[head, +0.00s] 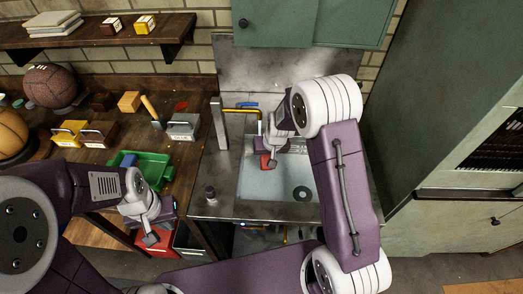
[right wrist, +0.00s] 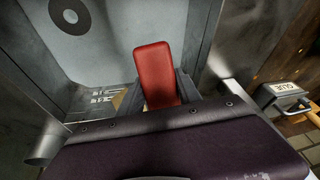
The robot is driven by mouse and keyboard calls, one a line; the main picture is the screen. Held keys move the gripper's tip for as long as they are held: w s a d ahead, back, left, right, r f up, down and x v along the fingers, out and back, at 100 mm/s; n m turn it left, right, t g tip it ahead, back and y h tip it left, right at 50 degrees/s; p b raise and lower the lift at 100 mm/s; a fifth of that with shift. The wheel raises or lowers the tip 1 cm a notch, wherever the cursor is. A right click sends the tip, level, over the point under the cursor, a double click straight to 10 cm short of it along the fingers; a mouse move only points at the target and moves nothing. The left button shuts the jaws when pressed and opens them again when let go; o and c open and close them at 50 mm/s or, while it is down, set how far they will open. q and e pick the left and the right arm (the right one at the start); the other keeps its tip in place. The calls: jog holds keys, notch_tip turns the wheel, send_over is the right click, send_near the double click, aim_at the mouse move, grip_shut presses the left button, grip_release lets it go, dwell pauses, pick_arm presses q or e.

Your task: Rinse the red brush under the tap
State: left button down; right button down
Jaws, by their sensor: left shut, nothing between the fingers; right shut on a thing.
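The red brush (head: 267,161) is in my right gripper (head: 268,153), over the sink basin (head: 265,187). In the right wrist view the brush's red block (right wrist: 154,75) stands out between the two fingers; its bristles are not visible. I cannot tell whether water runs. My left gripper (head: 151,239) is shut and empty, low at the left, in front of the workbench.
The sink has a dark round drain (head: 302,193). A green bin (head: 139,171) with a blue block is on the workbench (head: 187,160) to the left. A grey GLUE box (head: 183,127) stands near the sink. A green wall cabinet (head: 312,22) hangs above; a tall cabinet (head: 440,130) stands right.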

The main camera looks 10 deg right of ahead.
jog(key=shift+s+d+b, duration=0.15)
jog(key=shift+s+b, duration=0.4)
jog(key=shift+s, duration=0.4)
jog(key=shift+s+d+b, duration=0.15)
jog(key=shift+s+b, duration=0.4)
jog(key=shift+s, duration=0.55)
jog(key=s+r+p, duration=0.1)
jog(key=s+r, duration=0.3)
jog(key=s, duration=0.1)
jog(key=shift+d, duration=0.3)
